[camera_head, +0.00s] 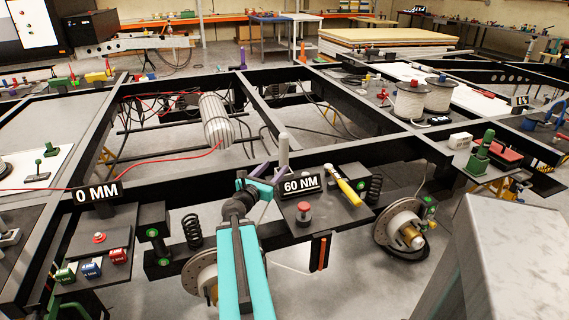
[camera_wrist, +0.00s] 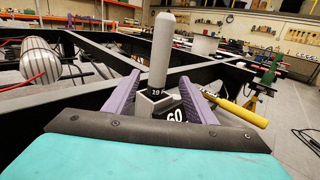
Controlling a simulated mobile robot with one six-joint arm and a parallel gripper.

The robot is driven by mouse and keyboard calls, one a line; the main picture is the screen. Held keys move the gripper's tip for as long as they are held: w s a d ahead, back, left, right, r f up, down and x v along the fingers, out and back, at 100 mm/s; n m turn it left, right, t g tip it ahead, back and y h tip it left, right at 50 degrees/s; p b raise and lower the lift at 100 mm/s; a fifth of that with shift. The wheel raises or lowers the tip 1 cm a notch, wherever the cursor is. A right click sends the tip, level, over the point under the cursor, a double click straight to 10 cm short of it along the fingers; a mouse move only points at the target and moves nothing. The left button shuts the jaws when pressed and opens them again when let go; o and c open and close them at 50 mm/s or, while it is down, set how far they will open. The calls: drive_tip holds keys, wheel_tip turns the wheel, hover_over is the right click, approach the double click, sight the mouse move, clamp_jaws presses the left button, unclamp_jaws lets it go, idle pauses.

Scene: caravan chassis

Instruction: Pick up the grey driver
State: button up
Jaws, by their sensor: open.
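The grey driver (camera_wrist: 160,48) stands upright in the wrist view, with a rounded top and a dark band marked 19 near its foot. Its upper part also shows in the head view (camera_head: 283,147). My gripper (camera_wrist: 159,80) is open, with one purple finger to each side of the driver in the wrist view. In the head view my gripper (camera_head: 271,168) is beside the driver's lower part, and a finger hides that part. I cannot tell whether either finger touches it.
A 60 NM sign (camera_head: 301,184) stands just right of my gripper. Close by are a yellow-handled tool (camera_head: 347,187), a red-topped button (camera_head: 304,211) and a black coil spring (camera_head: 374,189). Black chassis beams (camera_head: 360,152) run around the spot. A ribbed silver cylinder (camera_head: 216,121) lies behind.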

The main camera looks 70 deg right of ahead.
sight(282, 159)
drive_tip(key=shift+d+f+b, duration=0.1)
drive_tip(key=shift+d+b, duration=0.95)
drive_tip(key=shift+b, duration=2.8)
drive_tip(key=shift+s+d, duration=0.2)
drive_tip(key=shift+d, duration=1.25)
drive_tip(key=shift+s+d, duration=0.15)
drive_tip(key=shift+d, duration=1.25)
drive_tip(key=shift+d+r, duration=0.15)
drive_tip(key=shift+r, duration=0.05)
drive_tip(key=shift+s+d+r, duration=0.1)
drive_tip(key=shift+d, duration=1.15)
drive_tip(key=shift+s+d+r, duration=0.1)
drive_tip(key=shift+d, duration=1.1)
clamp_jaws()
